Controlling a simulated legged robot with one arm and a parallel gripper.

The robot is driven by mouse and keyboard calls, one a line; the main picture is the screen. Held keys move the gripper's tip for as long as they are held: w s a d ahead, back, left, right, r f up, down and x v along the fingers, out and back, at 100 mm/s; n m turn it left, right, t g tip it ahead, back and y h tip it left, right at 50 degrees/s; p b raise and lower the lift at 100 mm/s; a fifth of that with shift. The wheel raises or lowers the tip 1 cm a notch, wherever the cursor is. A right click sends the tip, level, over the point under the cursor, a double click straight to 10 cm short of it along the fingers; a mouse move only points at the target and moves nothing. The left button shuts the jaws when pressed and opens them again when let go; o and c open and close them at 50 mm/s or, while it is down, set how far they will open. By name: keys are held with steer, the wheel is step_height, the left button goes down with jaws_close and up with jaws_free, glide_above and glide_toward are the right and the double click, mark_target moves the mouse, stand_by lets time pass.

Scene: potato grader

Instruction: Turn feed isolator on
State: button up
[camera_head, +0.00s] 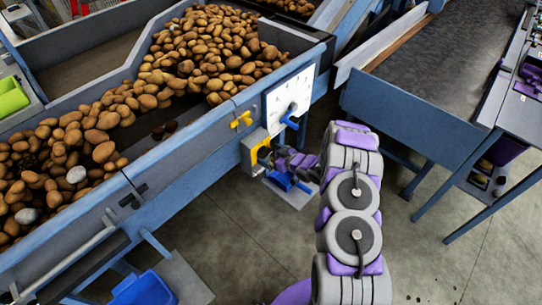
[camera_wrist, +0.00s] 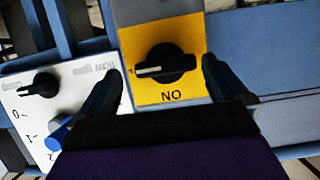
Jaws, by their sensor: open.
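The feed isolator is a black rotary knob (camera_wrist: 166,64) on a yellow plate (camera_wrist: 190,92) in the wrist view. Its handle lies nearly level, with a pale mark at its left end. Lettering that reads "NO" in this view is below the knob; the view looks upside down. My gripper (camera_wrist: 160,70) is open, with one dark finger on each side of the knob and gaps to it; I cannot tell the depth between them. In the head view the yellow plate (camera_head: 254,151) is on a grey box on the machine's side, partly hidden by my gripper (camera_head: 272,160).
A white dial panel (camera_head: 289,94) with a blue lever (camera_head: 290,118) is beside the isolator. Potatoes (camera_head: 205,50) fill the hopper above. A blue-framed conveyor (camera_head: 430,60) stands at right. Open floor (camera_head: 430,250) lies below.

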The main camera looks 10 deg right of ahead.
steer(key=shift+a, duration=0.7)
steer(key=shift+c, duration=1.2)
steer(key=shift+d, duration=0.3)
steer(key=c, duration=0.8)
